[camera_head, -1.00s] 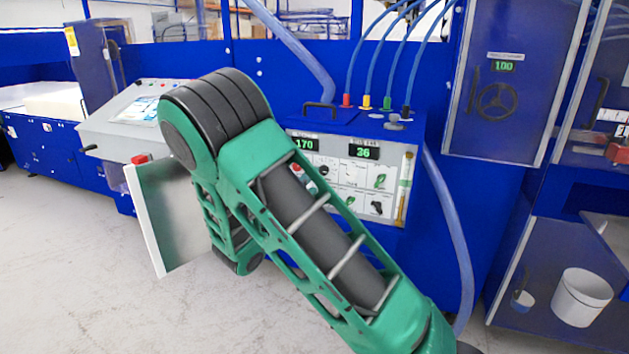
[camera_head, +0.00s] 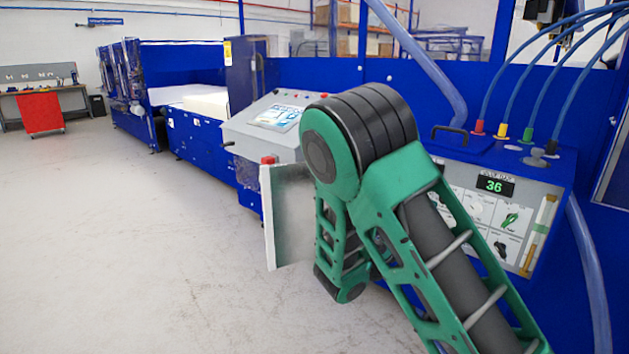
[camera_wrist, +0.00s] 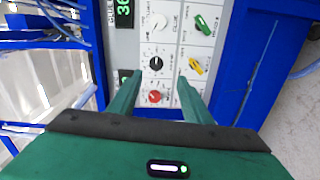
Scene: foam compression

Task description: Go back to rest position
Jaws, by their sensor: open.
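My gripper (camera_wrist: 157,92) shows in the wrist view with its two green fingers apart and nothing between them. It faces the white control panel (camera_wrist: 168,40). A red knob (camera_wrist: 154,97) and a black knob (camera_wrist: 156,63) on the panel lie between or just beyond the fingertips; I cannot tell whether the fingers touch the panel. In the head view my green and black arm is bent in front of the blue machine, and it hides my gripper. The panel (camera_head: 471,207) is partly hidden there too, with a display (camera_head: 494,186) reading 36.
A grey console (camera_head: 270,117) with a screen and a red button stands left of my arm, a light plate (camera_head: 287,215) below it. Blue hoses (camera_head: 545,60) rise from the machine top.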

